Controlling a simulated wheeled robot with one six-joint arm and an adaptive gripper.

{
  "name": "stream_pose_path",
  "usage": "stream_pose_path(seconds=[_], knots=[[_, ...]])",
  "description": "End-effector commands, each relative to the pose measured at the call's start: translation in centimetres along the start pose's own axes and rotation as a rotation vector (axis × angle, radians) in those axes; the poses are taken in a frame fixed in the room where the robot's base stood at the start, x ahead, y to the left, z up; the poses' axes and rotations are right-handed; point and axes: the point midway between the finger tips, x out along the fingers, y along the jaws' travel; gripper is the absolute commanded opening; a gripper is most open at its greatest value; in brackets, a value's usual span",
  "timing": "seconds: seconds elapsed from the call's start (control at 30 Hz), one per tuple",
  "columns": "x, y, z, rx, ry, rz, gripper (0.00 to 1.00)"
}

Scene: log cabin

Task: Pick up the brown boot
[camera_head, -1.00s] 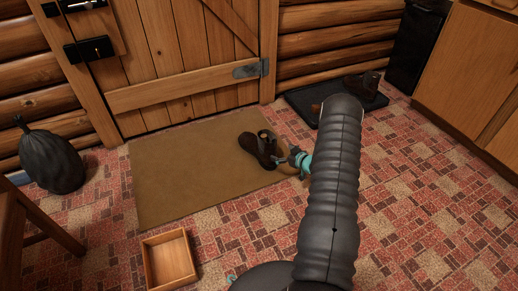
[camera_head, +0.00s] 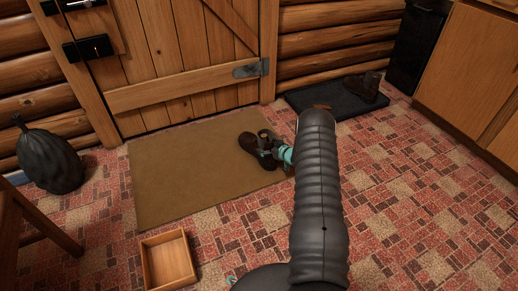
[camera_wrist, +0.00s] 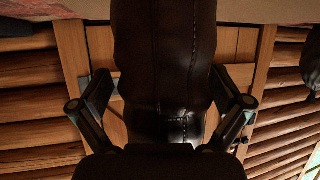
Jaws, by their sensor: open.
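A dark brown boot (camera_head: 249,146) is on the tan doormat, near the mat's right edge. In the wrist view the boot (camera_wrist: 165,45) fills the middle as a dark, stitched leather surface. My gripper (camera_head: 272,151) is at the boot's right side in the head view. In the wrist view the open fingers of my gripper (camera_wrist: 163,92) stand on either side of the boot. I cannot tell whether either finger touches it. A second brown boot (camera_head: 363,86) sits on a black tray (camera_head: 330,100) by the log wall.
The doormat (camera_head: 180,185) lies before the wooden door (camera_head: 190,70). An open wooden box (camera_head: 168,260) is at the front left, and a dark sack (camera_head: 50,160) is at the left wall. Wooden cabinets (camera_head: 470,80) stand at the right. The tiled floor right of my arm is clear.

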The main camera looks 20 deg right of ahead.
Motion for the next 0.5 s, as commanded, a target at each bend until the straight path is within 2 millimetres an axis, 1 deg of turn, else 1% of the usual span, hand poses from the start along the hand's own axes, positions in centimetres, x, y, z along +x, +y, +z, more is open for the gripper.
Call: stream_pose_path(seconds=[0.17, 0.2, 0.27, 0.3, 0.37, 0.4, 0.47, 0.5], knots=[[-0.01, -0.01, 0.01, 0.0, 0.0, 0.0, 1.0], [-0.02, -0.01, 0.01, 0.0, 0.0, 0.0, 0.9], [-0.02, -0.02, 0.01, 0.0, 0.0, 0.0, 0.75], [-0.02, -0.02, 0.01, 0.0, 0.0, 0.0, 0.65], [-0.02, -0.03, 0.0, 0.0, 0.0, 0.0, 0.5], [-0.01, -0.04, 0.0, 0.0, 0.0, -0.001, 0.4], [0.0, -0.06, 0.0, 0.0, 0.0, -0.001, 0.25], [0.0, -0.07, 0.0, 0.0, 0.0, -0.001, 0.15]])
